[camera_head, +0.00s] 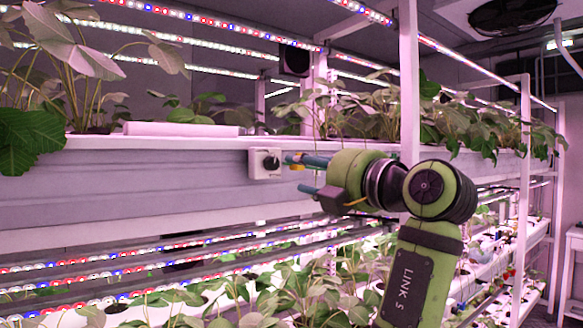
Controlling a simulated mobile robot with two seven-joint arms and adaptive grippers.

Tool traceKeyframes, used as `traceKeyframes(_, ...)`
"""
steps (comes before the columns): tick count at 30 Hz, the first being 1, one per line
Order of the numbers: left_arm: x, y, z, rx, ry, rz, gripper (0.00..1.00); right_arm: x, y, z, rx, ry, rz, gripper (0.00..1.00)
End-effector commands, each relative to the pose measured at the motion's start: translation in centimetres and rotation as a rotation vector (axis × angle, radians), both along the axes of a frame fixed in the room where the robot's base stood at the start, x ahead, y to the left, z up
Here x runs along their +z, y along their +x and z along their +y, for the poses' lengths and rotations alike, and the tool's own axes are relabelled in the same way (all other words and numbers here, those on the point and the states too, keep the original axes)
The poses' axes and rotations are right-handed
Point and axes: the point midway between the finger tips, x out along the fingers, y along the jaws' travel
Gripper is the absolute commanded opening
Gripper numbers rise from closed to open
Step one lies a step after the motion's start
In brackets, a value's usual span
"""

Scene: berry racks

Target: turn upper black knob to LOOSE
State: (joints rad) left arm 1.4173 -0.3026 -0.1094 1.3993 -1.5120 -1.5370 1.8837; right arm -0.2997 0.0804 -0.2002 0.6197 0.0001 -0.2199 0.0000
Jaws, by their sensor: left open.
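A black knob (271,162) sits on a small white box (256,165) fixed to the front face of the upper rack shelf. It is the only knob I can make out, and its markings are too small to read. My left gripper (295,174) is just right of the box, with its blue-tipped fingers pointing left toward it. The fingers are apart, one level with the knob and one lower. No contact with the knob shows. My right gripper is not in view.
The upper shelf (120,195) carries leafy plants (70,60) and a pale tray (180,129). More plants (310,300) fill the lower tier under LED strips (90,265). A white upright post (409,80) stands behind my arm.

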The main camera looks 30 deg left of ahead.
Motion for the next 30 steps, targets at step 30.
traceKeyframes(30,-6.1,5.0,-3.0,-0.080,0.113,0.257,0.50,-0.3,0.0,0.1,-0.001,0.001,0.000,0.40)
